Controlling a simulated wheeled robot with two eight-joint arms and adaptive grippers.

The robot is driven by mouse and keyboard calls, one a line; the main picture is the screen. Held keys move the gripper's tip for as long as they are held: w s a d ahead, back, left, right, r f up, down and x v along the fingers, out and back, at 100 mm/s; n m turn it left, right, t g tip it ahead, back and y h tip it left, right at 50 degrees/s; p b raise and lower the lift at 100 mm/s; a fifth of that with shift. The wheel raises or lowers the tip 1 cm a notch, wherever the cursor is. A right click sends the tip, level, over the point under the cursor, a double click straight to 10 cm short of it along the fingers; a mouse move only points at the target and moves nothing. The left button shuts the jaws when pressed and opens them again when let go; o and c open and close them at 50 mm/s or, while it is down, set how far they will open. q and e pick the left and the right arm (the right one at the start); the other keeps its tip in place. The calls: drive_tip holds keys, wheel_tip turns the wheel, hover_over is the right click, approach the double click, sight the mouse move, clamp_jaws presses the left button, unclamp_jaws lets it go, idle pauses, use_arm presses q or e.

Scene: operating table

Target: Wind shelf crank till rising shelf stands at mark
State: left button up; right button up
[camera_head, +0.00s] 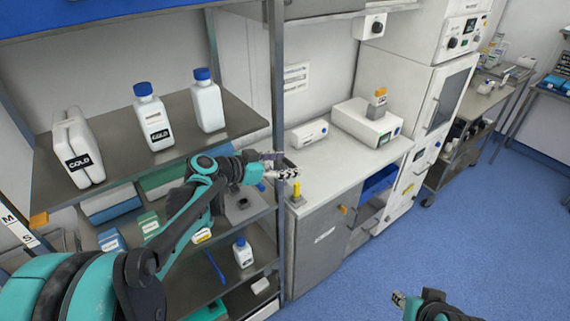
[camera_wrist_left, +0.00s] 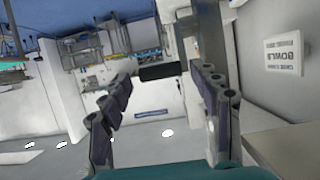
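The rising shelf (camera_head: 110,165) is a grey metal shelf in the rack, carrying white bottles and a jug labelled COLD. An orange pointer (camera_head: 39,220) sits at its front left corner, beside a white mark strip (camera_head: 20,231) lettered M and S; it is close to the M end. A yellow upright grip (camera_head: 297,190), perhaps the crank handle, stands by the rack's right post. My left gripper (camera_head: 282,165) is just above it, at the post. In the wrist view its fingers are apart, with a dark bar (camera_wrist_left: 161,72) beyond them. My right gripper (camera_head: 398,299) is low at right, its fingers unclear.
The rack's right post (camera_head: 276,90) stands close to my left gripper. A white-topped cabinet (camera_head: 335,165) with boxes adjoins the rack. Lower shelves hold boxes and a bottle (camera_head: 243,252). Blue floor (camera_head: 470,230) is open at right.

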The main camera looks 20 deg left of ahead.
use_arm(q)
drive_tip(key=shift+a+f+b, duration=0.1)
drive_tip(key=shift+f+b, duration=0.1)
drive_tip(key=shift+b, duration=0.3)
drive_tip(key=s+a+t+h+b, duration=0.3)
drive_tip(key=s+a+b, duration=0.25)
drive_tip(key=s, duration=0.25)
drive_tip(key=s+d+f+n+g+y, duration=0.35)
drive_tip(key=s+d+f+g, duration=0.2)
drive_tip(key=d+f, duration=0.35)
drive_tip(key=s+a+f+n+y, duration=0.1)
drive_tip(key=s+f+n+y, duration=0.1)
drive_tip(key=s, duration=0.4)
drive_tip(key=s+a+f+n+g+y+p, duration=0.1)
drive_tip(key=s+a+f+n+y, duration=0.1)
drive_tip(key=s+f+y, duration=0.2)
drive_tip(key=shift+s+y, duration=0.9)
drive_tip(key=shift+y, duration=0.05)
